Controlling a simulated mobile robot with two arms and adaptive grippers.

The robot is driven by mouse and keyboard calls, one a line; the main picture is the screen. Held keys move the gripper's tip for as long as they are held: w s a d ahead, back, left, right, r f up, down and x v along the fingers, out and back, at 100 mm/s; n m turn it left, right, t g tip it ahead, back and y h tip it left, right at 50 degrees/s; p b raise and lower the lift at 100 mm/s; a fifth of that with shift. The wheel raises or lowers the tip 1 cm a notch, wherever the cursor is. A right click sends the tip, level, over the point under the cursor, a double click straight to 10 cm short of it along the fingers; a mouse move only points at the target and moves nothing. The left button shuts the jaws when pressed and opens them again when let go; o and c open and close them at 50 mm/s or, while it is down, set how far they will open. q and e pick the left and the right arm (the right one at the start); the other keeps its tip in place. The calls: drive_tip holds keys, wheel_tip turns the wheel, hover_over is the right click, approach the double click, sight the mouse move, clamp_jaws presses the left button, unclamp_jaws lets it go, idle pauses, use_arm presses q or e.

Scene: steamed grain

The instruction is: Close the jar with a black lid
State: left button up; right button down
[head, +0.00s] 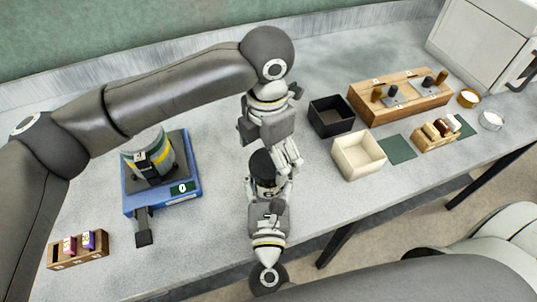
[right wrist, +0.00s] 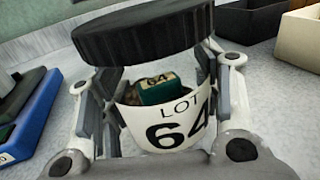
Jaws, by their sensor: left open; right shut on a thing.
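The jar (right wrist: 172,136) has a white "LOT 64" label and stands upright. A green block marked 64 (right wrist: 158,88) shows through or inside it. In the head view the lid (head: 261,162) is above the jar (head: 267,186). My right gripper (head: 267,196) is shut on the jar, with its fingers on either side in the right wrist view (right wrist: 160,105). My left gripper (head: 282,160) is open, close beside the lid.
A blue scale (head: 190,200) reading 0 holds a banded container (head: 150,155) at left. A small wooden rack (head: 78,256) is at front left. A black bin (head: 331,117), a cream bin (head: 359,157) and a wooden stand (head: 400,97) are at right. Bare counter surrounds the jar.

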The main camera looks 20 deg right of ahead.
use_arm(q)
wheel_tip(320, 180, up, 3)
drive_tip(key=shift+r, duration=0.15)
drive_tip(key=shift+c, duration=0.3)
